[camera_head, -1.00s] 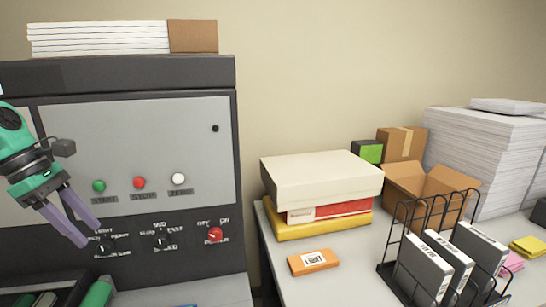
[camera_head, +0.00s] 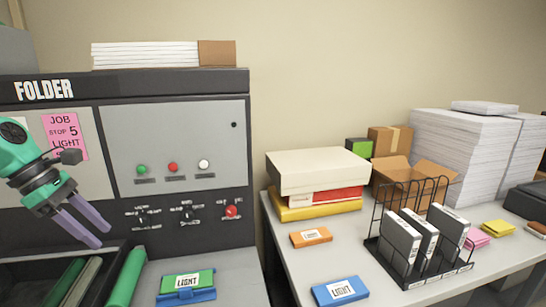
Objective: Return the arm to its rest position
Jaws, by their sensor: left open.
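My left gripper (camera_head: 82,228) comes in from the left, with two purple fingers spread apart and nothing between them. It hangs in front of the dark lower part of the folder machine (camera_head: 120,85), left of its knobs, and looks apart from them. The machine's panel has a green button (camera_head: 142,170), a red button (camera_head: 173,167) and a white button (camera_head: 204,164). Below them are two black knobs (camera_head: 187,213) and a red knob (camera_head: 232,211). My right gripper is not in view.
Below the gripper is a dark tray with green rolls (camera_head: 127,277). A green and blue block (camera_head: 187,287) lies on the grey ledge. The right table holds stacked boxes (camera_head: 318,170), an orange block (camera_head: 311,237), a blue block (camera_head: 340,291) and a black wire rack (camera_head: 420,250).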

